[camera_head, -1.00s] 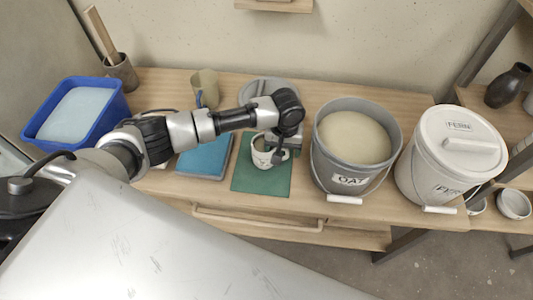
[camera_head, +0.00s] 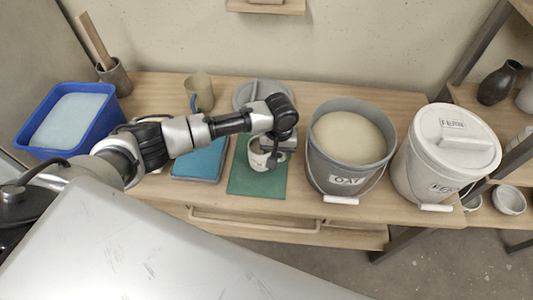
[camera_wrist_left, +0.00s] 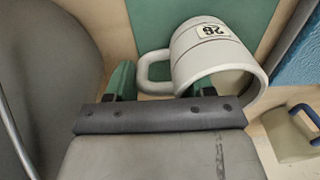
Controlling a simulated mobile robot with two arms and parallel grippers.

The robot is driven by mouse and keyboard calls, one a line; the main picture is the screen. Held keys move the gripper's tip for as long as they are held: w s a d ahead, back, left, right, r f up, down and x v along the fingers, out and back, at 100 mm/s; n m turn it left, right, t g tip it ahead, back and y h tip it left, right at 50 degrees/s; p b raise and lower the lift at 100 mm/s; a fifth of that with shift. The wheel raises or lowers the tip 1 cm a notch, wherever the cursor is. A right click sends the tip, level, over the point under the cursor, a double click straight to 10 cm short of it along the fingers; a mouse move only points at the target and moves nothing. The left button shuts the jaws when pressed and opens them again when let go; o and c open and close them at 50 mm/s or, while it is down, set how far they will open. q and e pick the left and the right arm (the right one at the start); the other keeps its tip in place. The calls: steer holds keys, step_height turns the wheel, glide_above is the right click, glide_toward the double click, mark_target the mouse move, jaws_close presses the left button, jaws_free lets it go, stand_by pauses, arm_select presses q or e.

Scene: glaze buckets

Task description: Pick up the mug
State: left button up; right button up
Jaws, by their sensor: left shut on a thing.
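The white mug (camera_head: 255,155) is over the green mat (camera_head: 258,184) in the head view, partly covered by my left gripper (camera_head: 274,157). In the left wrist view the mug (camera_wrist_left: 205,55) looks pale, with a label marked 26 and its handle toward the left. There my left gripper (camera_wrist_left: 160,88) has one finger left of the handle and the other against the mug's body. It is shut on the mug at its handle side. Whether the mug's base touches the mat cannot be told. My right gripper is not in view.
The grey OAT bucket (camera_head: 318,165) stands just right of the mat, with the lidded white FERN bucket (camera_head: 420,175) beyond. A blue book-like slab (camera_head: 200,162) lies left of the mat. A beige mug (camera_head: 200,88) and a blue tub (camera_head: 40,142) stand farther left.

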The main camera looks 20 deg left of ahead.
arm_select(q)
steer(key=shift+r, duration=0.3)
steer(key=shift+r, duration=1.85)
steer(key=s+d+r+p, duration=0.1)
steer(key=s+d+r, duration=0.5)
steer(key=s+d, duration=0.1)
steer(key=shift+s+d+r, duration=0.25)
steer(key=shift+s+r, duration=0.1)
steer(key=shift+s, duration=0.45)
stand_by(0.3)
